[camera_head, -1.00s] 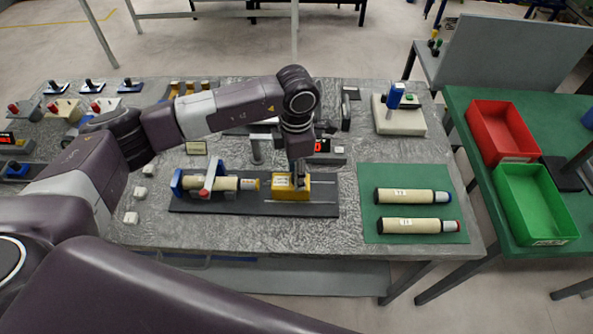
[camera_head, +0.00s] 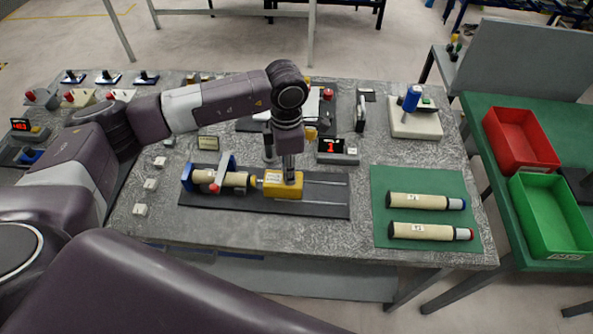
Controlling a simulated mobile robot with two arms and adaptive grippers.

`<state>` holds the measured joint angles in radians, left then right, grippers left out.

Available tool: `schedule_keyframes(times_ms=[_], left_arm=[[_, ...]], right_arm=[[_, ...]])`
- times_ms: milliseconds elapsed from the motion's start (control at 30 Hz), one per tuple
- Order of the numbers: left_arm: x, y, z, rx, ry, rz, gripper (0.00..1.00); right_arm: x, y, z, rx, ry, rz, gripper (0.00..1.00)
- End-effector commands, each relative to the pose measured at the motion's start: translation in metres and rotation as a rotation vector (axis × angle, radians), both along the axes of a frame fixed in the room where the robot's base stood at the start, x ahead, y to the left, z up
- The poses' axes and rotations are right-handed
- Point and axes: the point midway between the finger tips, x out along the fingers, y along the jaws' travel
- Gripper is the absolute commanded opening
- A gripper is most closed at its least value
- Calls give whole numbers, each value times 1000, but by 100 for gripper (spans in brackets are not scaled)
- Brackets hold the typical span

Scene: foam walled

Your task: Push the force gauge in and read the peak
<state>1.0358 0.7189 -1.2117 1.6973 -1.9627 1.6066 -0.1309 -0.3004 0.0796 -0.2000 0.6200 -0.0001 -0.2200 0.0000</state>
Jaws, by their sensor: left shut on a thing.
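The yellow force gauge (camera_head: 272,190) sits on the dark rail plate (camera_head: 325,207). My left gripper (camera_head: 290,180) points down and is shut on the gauge from above, hiding part of its top. To its left, a cream tube (camera_head: 235,179) lies in a fixture with a blue end block (camera_head: 187,177) and a red-tipped clamp (camera_head: 214,187). The gauge's left side is at the tube's right end; whether they press together is too small to tell. Behind it, a display (camera_head: 331,146) shows a red 1. My right gripper is not in view.
Two cream tubes (camera_head: 425,201) lie on a green mat (camera_head: 385,181) at the right. A red bin (camera_head: 520,140) and a green bin (camera_head: 545,215) stand on the side table. Small white blocks (camera_head: 150,185) lie left of the fixture. The rails right of the gauge are clear.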

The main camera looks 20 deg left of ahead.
Motion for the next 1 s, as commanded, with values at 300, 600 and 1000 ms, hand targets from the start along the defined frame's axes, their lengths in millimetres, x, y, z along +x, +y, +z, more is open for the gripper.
schedule_keyframes(times_ms=[300, 600, 1000], left_arm=[[0, 1, 1, 3, -1, 2, 37], [1, 0, 2, 1, -1, 1, 37], [2, 0, 70, 0, -6, 1, 37]], right_arm=[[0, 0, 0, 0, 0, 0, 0], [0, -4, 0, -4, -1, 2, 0], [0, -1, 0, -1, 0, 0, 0]])
